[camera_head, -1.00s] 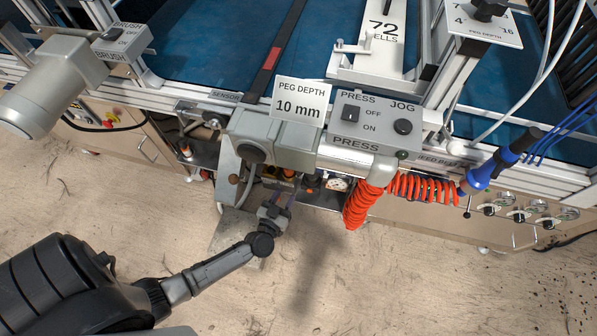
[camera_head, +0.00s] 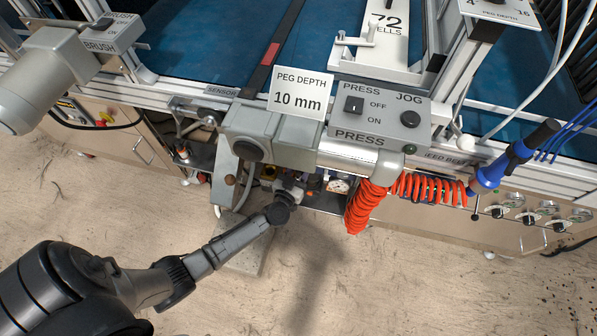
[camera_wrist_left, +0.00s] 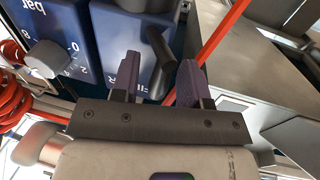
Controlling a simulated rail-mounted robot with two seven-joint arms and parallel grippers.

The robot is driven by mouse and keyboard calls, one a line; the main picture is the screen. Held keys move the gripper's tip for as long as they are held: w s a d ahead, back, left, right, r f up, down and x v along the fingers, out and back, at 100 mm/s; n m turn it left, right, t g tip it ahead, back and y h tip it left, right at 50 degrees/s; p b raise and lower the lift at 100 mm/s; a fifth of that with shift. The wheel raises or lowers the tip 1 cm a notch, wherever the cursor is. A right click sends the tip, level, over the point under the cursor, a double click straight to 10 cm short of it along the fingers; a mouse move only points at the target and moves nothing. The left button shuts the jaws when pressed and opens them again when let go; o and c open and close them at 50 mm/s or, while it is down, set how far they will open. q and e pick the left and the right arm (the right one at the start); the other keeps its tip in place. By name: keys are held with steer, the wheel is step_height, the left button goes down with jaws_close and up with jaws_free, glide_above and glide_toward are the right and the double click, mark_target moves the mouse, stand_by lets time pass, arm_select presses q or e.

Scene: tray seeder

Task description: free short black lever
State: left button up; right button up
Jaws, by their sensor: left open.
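A short black lever (camera_wrist_left: 159,50) sits on the face of a dark blue unit (camera_wrist_left: 125,35) in the left wrist view. My left gripper (camera_wrist_left: 160,78) is open, and its two purple-grey fingers stand on either side of the lever's lower part. I cannot tell whether they touch it. In the head view my left gripper (camera_head: 289,188) is below the press housing, and its fingertips are hidden there. The lever cannot be made out in the head view. My right gripper is not in view.
A second blue unit with a grey knob (camera_wrist_left: 48,58) is left of the lever. A red tube (camera_wrist_left: 215,42) runs close to the right finger. The press control box (camera_head: 375,117) and orange coiled hose (camera_head: 362,208) flank the reach space. Floor in front is clear.

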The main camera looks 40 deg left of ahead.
arm_select(q)
steer(key=shift+c, duration=0.4)
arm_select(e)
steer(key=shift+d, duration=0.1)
arm_select(q)
jaws_close()
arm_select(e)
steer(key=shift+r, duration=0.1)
